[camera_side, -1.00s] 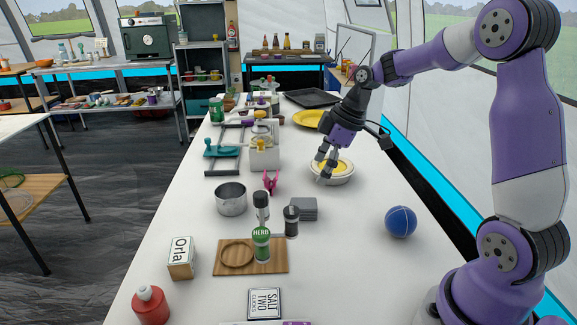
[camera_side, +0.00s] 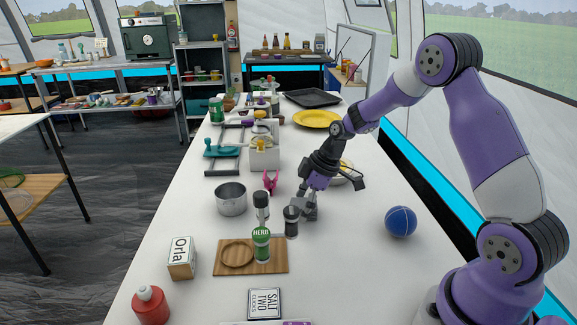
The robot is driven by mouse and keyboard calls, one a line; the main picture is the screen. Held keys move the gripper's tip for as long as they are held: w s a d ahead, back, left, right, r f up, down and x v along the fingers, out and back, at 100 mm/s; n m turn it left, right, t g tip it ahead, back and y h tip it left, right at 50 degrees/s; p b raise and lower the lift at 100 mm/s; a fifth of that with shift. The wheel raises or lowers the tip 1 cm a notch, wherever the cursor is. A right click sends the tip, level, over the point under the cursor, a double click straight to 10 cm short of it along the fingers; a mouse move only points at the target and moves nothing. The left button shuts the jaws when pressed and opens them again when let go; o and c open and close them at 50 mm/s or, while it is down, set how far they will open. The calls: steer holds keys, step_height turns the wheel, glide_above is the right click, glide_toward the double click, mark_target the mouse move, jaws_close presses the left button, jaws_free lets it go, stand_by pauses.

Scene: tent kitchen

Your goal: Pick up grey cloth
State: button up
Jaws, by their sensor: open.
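The grey cloth (camera_side: 309,214) is a small folded stack on the white table, just right of a dark-topped shaker. It is mostly hidden behind my gripper. My gripper (camera_side: 306,200) points down at the cloth, with its fingers open and right at it. I cannot tell whether the fingers touch the cloth or lie on both sides of it.
A metal pot (camera_side: 231,199) and pink item (camera_side: 270,181) are further left. A blue ball (camera_side: 400,221) lies right. Table between ball and cloth is clear.

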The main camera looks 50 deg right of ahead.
steer(key=c, duration=1)
steer(key=shift+c, duration=0.2)
